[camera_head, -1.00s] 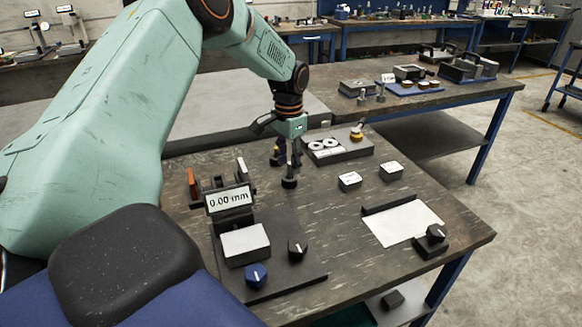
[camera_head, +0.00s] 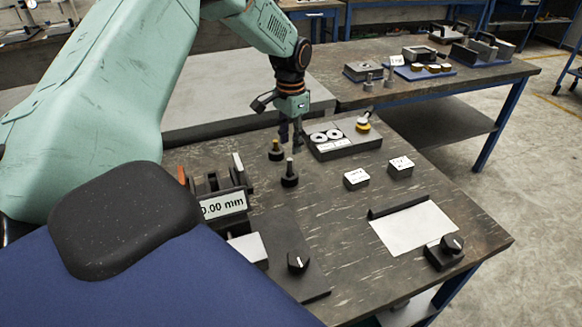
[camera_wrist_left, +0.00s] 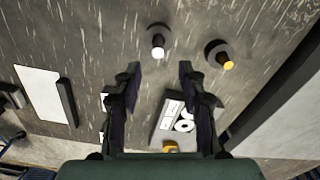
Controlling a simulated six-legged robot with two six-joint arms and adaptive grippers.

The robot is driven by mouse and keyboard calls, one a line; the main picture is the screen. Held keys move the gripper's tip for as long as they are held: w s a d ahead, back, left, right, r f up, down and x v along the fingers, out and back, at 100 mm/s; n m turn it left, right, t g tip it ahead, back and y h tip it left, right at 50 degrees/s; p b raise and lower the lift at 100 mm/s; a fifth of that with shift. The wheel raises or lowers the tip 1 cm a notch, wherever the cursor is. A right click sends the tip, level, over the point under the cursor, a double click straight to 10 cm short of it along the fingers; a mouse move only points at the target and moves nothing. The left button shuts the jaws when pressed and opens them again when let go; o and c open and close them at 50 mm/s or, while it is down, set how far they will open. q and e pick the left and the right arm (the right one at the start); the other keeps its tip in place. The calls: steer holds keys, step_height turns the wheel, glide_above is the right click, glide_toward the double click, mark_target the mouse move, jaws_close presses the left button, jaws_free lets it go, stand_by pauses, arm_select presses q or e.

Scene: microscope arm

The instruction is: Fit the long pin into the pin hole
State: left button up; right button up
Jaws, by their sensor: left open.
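Two small pins on round black bases stand upright on the dark table. The nearer, taller-looking pin (camera_head: 289,175) has a pale tip in the left wrist view (camera_wrist_left: 158,40). The other pin (camera_head: 276,151) stands behind and left of it, with a yellow tip in the left wrist view (camera_wrist_left: 221,55). I cannot tell for certain which is the long pin, and I cannot make out the pin hole. My left gripper (camera_head: 297,132) is above the table just behind the nearer pin. Its fingers (camera_wrist_left: 158,80) are apart with nothing between them. My right gripper is not in view.
A dark block with white rings (camera_head: 345,141) sits just right of my left gripper. A measuring fixture with a "0.00 mm" display (camera_head: 222,206) stands front left. Two small labelled boxes (camera_head: 356,179) and a white sheet (camera_head: 412,229) lie to the right. Bare tabletop lies between them.

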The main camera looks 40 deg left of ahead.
mark_target(289, 159)
arm_select(q)
steer(key=f, duration=0.7)
steer(key=shift+s+b, duration=0.25)
steer(key=shift+b, duration=0.15)
steer(key=shift+d, duration=0.25)
steer(key=shift+a+f, duration=0.2)
steer(key=shift+a, duration=0.05)
steer(key=shift+c, duration=0.7)
steer(key=shift+d+r, duration=0.15)
steer(key=shift+d, duration=0.05)
steer(key=c, duration=0.6)
steer(key=shift+a, duration=0.15)
jaws_close()
